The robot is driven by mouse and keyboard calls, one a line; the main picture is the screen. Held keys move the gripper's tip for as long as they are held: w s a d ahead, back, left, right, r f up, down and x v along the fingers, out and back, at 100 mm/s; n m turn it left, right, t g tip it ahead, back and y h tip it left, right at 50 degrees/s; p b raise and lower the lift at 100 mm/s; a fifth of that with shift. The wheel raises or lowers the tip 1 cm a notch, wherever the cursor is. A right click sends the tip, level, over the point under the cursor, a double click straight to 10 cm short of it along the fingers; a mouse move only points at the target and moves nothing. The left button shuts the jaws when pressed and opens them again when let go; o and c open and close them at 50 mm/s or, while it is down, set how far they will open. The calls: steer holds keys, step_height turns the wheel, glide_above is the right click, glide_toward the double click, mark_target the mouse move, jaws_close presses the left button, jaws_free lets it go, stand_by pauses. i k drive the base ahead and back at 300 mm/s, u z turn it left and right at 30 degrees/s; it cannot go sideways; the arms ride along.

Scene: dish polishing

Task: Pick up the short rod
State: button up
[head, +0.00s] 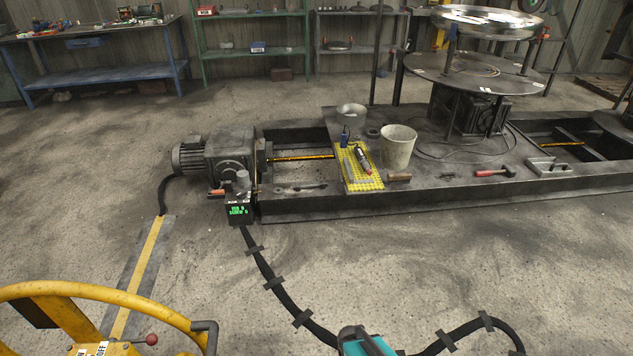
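I cannot say for sure which item is the short rod. A short brown cylinder-like piece (399,177) lies on the dark metal frame just right of the yellow mat (372,184). On the mat lie a grey and red tool (361,157) and thin grey pieces too small to make out. A flat dark bar (300,187) lies on the frame left of the mat. My gripper is not in view, so its state and its place relative to these things do not show.
A pale bucket (397,147), a red-handled hammer (493,172) and a round dish stand (473,75) are on the frame. A motor (215,157) stands at its left end. A yellow wheel (110,305) and a black cable (280,290) are in the foreground. Open floor lies between.

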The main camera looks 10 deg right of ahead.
mark_target(322, 184)
steer(key=i, duration=1.65)
steer(key=u, duration=0.4)
steer(key=i, duration=0.75)
steer(key=u, duration=1.05)
steer(key=i, duration=0.9)
steer(key=u, duration=0.55)
